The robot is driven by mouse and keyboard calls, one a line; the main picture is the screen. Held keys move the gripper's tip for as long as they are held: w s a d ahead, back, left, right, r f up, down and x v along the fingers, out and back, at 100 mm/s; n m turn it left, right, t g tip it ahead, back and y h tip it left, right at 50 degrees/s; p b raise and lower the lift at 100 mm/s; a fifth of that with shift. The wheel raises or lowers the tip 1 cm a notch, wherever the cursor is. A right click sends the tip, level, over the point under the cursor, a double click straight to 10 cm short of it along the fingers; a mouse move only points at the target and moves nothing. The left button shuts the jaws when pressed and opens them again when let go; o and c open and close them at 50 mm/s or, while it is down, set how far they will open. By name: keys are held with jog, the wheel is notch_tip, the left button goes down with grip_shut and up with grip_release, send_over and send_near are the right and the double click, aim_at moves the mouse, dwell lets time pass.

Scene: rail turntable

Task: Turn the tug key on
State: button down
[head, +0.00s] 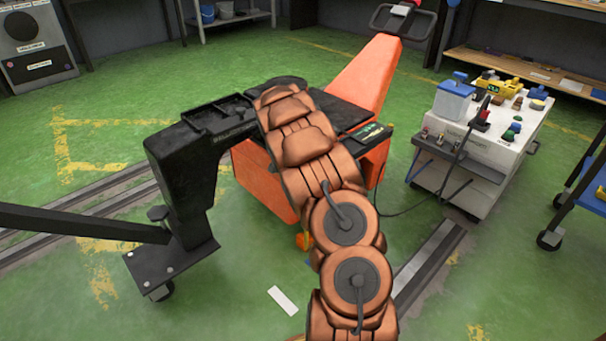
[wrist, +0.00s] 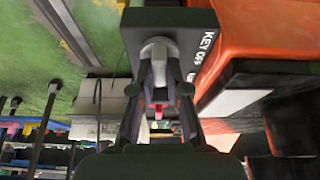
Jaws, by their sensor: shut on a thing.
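The orange tug (head: 362,85) stands in the middle of the head view, with a black deck and a tall handle. In the wrist view a dark key box (wrist: 180,20) shows at the top, with white lettering that reads "KEY OFF"; more lettering is partly hidden. A grey round key part (wrist: 157,48) sticks out of the box. My gripper (wrist: 159,82) is shut on the key, its two fingers on either side of it. A small red piece (wrist: 158,107) shows between the fingers. The key's exact angle is hard to tell. My arm hides the gripper in the head view.
A black frame with a caster (head: 175,185) stands left of the tug. A white cart (head: 490,135) with several coloured items is at the right, with a cable running near the tug. A blue trolley (head: 590,190) is at the right edge. Green floor is open at left.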

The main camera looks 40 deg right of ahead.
jog(key=shift+m+b, duration=0.3)
jog(key=shift+m, duration=0.1)
jog(key=c, duration=1.2)
grip_release()
jog(key=shift+o, duration=0.2)
jog(key=v, duration=1.2)
jog(key=shift+w, duration=0.15)
jog(key=shift+r, duration=0.1)
